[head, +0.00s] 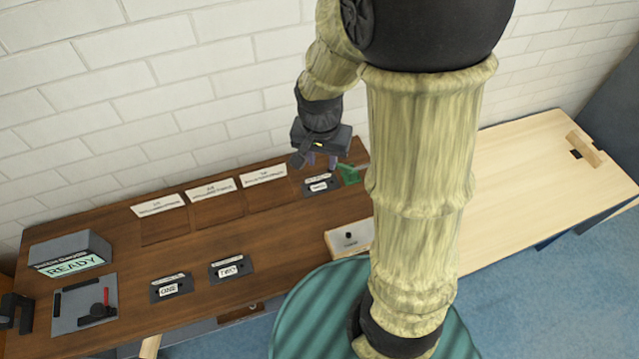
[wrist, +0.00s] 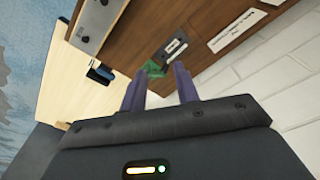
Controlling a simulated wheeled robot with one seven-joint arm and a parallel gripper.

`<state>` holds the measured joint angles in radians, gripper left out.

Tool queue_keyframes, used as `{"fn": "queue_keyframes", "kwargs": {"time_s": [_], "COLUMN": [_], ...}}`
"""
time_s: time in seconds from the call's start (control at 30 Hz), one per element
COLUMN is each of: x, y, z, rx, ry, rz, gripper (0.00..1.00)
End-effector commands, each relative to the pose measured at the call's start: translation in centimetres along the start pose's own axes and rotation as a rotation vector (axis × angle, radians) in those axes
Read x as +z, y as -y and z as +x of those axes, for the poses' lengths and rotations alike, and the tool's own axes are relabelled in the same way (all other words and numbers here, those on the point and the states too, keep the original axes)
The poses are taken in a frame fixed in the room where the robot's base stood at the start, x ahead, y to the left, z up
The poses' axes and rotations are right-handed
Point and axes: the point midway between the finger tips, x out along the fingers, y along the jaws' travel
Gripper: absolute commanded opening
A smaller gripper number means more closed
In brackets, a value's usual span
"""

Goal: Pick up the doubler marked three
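A dark doubler with a white label (head: 318,187) lies at the back right of the brown table. Its label is too small to read here. It also shows in the wrist view (wrist: 173,47), beyond the fingertips. Doublers marked ONE (head: 170,288) and TWO (head: 231,269) lie nearer the table's front. My gripper (head: 322,161) is above the unread doubler, pointing down. In the wrist view, its two purple fingers (wrist: 160,72) are apart with nothing held between them. The exact height gap cannot be told.
A green piece (head: 348,175) lies right beside the unread doubler. White cards (head: 211,189) line the table's back, near the brick wall. A pale block (head: 346,239) stands at the front right. A READY box (head: 70,258) and grey fixture (head: 85,304) are at left.

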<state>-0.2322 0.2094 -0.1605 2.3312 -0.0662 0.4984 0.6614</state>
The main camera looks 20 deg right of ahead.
Motion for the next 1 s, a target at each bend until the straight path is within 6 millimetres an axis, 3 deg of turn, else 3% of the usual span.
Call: {"fn": "queue_keyframes", "kwargs": {"time_s": [0.27,0.6,0.77,1.0], "x": [-2.5,-4.7,-5.1,-5.2], "y": [3.8,8.5,9.5,9.5], "z": [2.5,4.8,5.0,5.0], "rx": [0.126,0.245,0.257,0.256], "ry": [-0.022,-0.192,-0.248,-0.252], "rz": [0.384,0.830,0.933,0.944], "gripper": [0.31,0.31,0.31,0.31]}}
